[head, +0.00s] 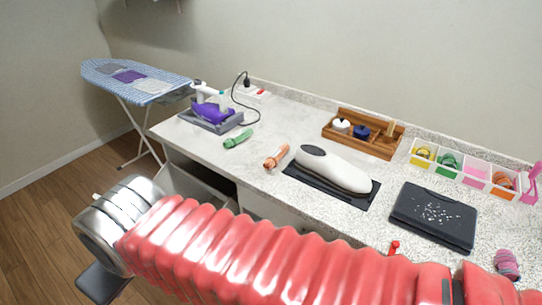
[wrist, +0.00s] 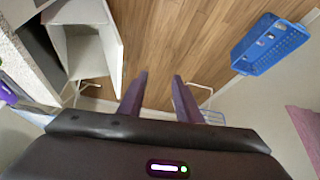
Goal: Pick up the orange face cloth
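A rolled orange cloth (head: 276,156), which looks like the orange face cloth, lies on the speckled countertop (head: 290,113) near its front edge, left of a white and black device on a dark mat. My red-sleeved arm crosses the front of the head view, apart from the cloth. In the wrist view my gripper (wrist: 159,88) is open with two dark fingers apart and nothing between them. It faces the wooden floor, and the orange cloth does not show in that view.
A green roll (head: 238,138) lies left of the orange one, by a purple iron (head: 212,108). The white device (head: 333,168) stands close on the right. A wooden tray (head: 375,147) is behind. The wrist view shows an open drawer (wrist: 85,52) and a blue basket (wrist: 270,43).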

